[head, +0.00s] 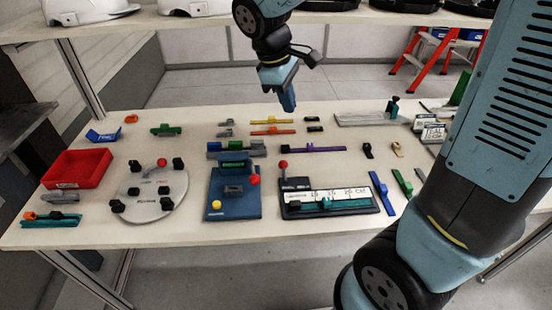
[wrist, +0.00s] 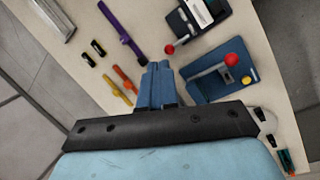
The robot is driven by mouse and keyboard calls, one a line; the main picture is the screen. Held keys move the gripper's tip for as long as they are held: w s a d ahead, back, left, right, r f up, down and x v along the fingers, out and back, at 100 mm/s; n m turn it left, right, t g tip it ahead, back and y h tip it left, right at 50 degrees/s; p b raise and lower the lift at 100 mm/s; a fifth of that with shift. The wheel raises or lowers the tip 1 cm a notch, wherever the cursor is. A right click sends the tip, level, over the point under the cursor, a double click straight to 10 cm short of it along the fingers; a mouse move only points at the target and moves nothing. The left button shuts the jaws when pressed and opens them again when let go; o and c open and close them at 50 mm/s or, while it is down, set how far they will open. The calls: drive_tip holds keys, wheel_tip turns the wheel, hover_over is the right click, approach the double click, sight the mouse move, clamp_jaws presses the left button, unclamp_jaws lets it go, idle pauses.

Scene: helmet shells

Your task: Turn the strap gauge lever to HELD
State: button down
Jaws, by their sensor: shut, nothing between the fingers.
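The dark gauge board (head: 370,208) lies at the front middle of the table, with a white printed scale (head: 325,195) and a teal strip along it. A lever with a red knob (head: 283,164) stands at its left end, knob up in the head view. The wrist view shows this red knob (wrist: 169,49) beside the board, at the top. I cannot read the word HELD anywhere. My gripper (head: 289,105) is shut and empty, above the back of the table, behind the board and apart from the lever. Its blue fingers (wrist: 156,84) also show in the wrist view.
The blue fixture (head: 220,207) with its own red knob (head: 254,180) stands left of the board. A round grey plate (head: 150,208) with another red-knobbed lever is farther left, beside a red tray (head: 77,170). A purple strap (head: 312,149) lies behind the board.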

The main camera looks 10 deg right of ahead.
drive_tip(key=w+a+f+n+h, duration=0.2)
drive_tip(key=a+f+n, duration=0.5)
drive_tip(key=a+f, duration=0.4)
drive_tip(key=shift+w+a+f+h, duration=0.15)
drive_tip(key=shift+w+a+h, duration=0.2)
drive_tip(key=shift+a+h, duration=0.35)
drive_tip(key=shift+d, duration=0.1)
approach(284, 171)
drive_tip(key=w+a+f, duration=0.1)
drive_tip(key=w+f, duration=0.1)
drive_tip(key=f, duration=0.1)
drive_tip(key=shift+w+a+f, duration=0.1)
drive_tip(key=shift+w+a, duration=0.2)
drive_tip(key=shift+a, duration=0.1)
drive_tip(key=d, duration=0.1)
drive_tip(key=d+f, duration=0.1)
drive_tip(key=shift+w+d+f, duration=0.15)
drive_tip(key=shift+d+f, duration=0.2)
drive_tip(key=shift+d, duration=0.05)
drive_tip(key=shift+w+d+f, duration=0.1)
drive_tip(key=shift+d+f, duration=0.2)
drive_tip(key=shift+d, duration=0.25)
